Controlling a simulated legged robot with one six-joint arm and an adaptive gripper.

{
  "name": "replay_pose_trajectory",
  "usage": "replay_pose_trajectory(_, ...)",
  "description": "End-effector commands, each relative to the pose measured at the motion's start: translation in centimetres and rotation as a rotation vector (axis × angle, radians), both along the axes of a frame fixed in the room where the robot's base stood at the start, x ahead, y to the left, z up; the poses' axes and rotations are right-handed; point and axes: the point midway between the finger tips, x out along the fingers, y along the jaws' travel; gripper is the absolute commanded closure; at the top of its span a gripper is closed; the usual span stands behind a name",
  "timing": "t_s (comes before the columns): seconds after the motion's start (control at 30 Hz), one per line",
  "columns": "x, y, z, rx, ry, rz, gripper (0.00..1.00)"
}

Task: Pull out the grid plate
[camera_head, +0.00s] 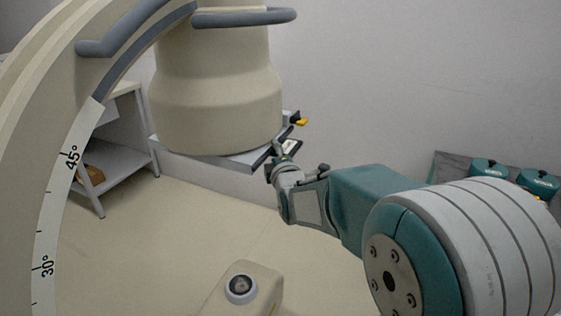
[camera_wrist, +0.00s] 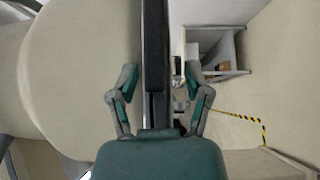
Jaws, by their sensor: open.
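A flat pale grey plate (camera_head: 238,163), which looks like the grid plate, sits under the beige cylindrical housing (camera_head: 215,95), with a dark edge on its right side. My gripper (camera_head: 283,152) is at that right edge in the head view; its fingertips are small and partly unclear there. In the wrist view my gripper (camera_wrist: 162,82) is open, with one finger on each side of a long dark bar (camera_wrist: 154,45), probably the plate's edge. A visible gap separates the left finger from the bar. Contact on the right side cannot be told.
A curved beige arm with an angle scale (camera_head: 62,205) fills the left. A shelf unit (camera_head: 118,160) stands behind it. A beige box with a round knob (camera_head: 242,290) is low in front. Teal containers (camera_head: 488,168) are at right. Floor between is clear.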

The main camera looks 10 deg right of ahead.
Motion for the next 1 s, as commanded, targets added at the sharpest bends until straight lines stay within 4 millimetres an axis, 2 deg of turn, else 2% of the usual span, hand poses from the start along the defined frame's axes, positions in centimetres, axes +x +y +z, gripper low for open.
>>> replay_pose_trajectory(0.1,0.64,-0.06,0.04,-0.001,0.000,0.005,0.43)
replay_pose_trajectory(0.33,0.65,0.15,0.04,-0.003,0.000,0.004,0.43)
replay_pose_trajectory(0.37,0.65,0.16,0.03,-0.003,0.000,0.004,0.51)
replay_pose_trajectory(0.4,0.64,0.17,0.03,-0.003,0.000,0.004,0.69)
replay_pose_trajectory(0.47,0.64,0.20,0.04,-0.003,0.000,0.004,0.96)
replay_pose_trajectory(0.5,0.63,0.23,0.03,-0.003,0.000,0.004,1.00)
replay_pose_trajectory(1.0,0.50,0.07,-0.02,-0.003,0.001,0.006,1.00)
